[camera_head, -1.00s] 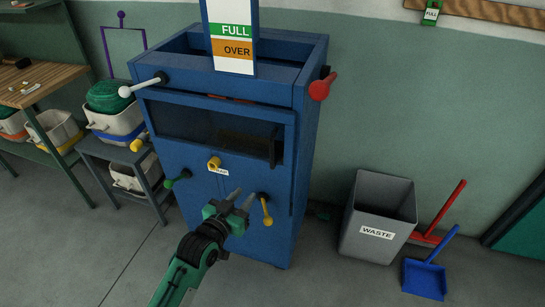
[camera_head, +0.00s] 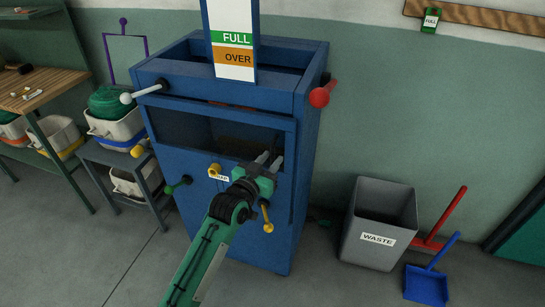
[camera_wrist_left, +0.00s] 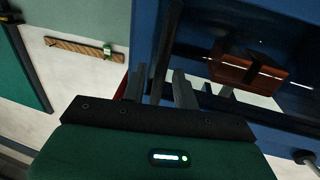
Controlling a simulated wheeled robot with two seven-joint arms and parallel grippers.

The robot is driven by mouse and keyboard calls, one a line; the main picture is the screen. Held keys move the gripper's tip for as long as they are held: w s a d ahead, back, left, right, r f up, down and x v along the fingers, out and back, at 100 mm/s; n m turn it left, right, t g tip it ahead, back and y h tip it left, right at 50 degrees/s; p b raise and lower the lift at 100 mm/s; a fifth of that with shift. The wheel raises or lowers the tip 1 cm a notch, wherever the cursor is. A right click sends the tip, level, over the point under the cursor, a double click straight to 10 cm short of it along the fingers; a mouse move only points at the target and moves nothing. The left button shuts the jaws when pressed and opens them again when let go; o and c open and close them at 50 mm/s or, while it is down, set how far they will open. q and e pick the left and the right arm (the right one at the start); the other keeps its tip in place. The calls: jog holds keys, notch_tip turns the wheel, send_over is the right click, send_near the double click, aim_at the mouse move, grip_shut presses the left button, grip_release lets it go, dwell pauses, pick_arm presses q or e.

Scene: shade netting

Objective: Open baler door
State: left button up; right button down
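The blue baler (camera_head: 225,85) stands against the wall in the head view. Its front has a dark window-like opening (camera_head: 200,132) with a dark upright handle bar (camera_wrist_left: 168,45) at the right side. My left gripper (camera_head: 270,160) is at that bar, in front of the opening's lower right corner. In the left wrist view its two fingers (camera_wrist_left: 160,88) are apart, with the bar between them and gaps visible beside it. The bar is mostly hidden by the gripper in the head view. The door looks shut. My right gripper is not in view.
Yellow knobs (camera_head: 214,170), a green knob (camera_head: 179,185), a white-tipped lever (camera_head: 142,91) and a red knob (camera_head: 321,96) stick out from the baler. A grey waste bin (camera_head: 379,225) and blue dustpan (camera_head: 427,282) stand at right. A shelf with tubs is at left.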

pick_arm(q)
jog(key=shift+x, duration=0.8)
grip_shut()
jog(key=shift+s+a, duration=0.1)
jog(key=shift+s, duration=0.05)
